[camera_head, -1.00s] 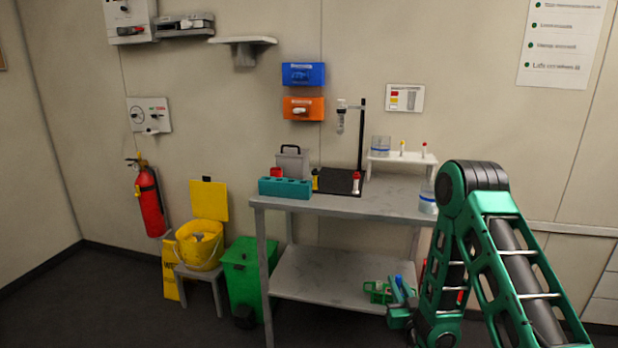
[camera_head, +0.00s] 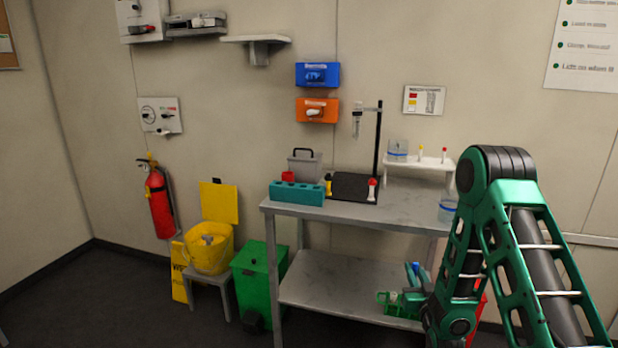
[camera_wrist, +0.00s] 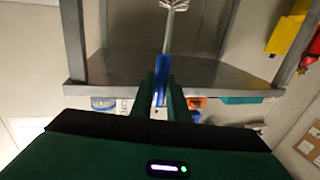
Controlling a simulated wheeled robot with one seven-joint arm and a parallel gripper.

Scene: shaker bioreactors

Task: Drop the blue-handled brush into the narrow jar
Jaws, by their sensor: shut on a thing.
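My gripper (camera_wrist: 161,82) is shut on the blue-handled brush (camera_wrist: 166,62) in the wrist view. The brush's pale bristle end points away from the fingers, toward the top of that picture. In the head view a bit of the blue brush (camera_head: 417,266) shows beside my arm, in front of the bench's lower part; my fingers are mostly hidden. One clear jar with a blue band (camera_head: 398,150) stands on the white riser. Another clear jar (camera_head: 447,210) stands at the bench's right end, partly behind my arm. I cannot tell which is narrower.
The grey bench (camera_head: 345,207) carries a teal rack (camera_head: 297,193), a grey caddy (camera_head: 305,165) and a stand (camera_head: 377,140). A green holder (camera_head: 388,299) sits on the lower shelf. A green bin (camera_head: 258,280) and yellow bucket (camera_head: 208,248) stand left. Floor at far left is clear.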

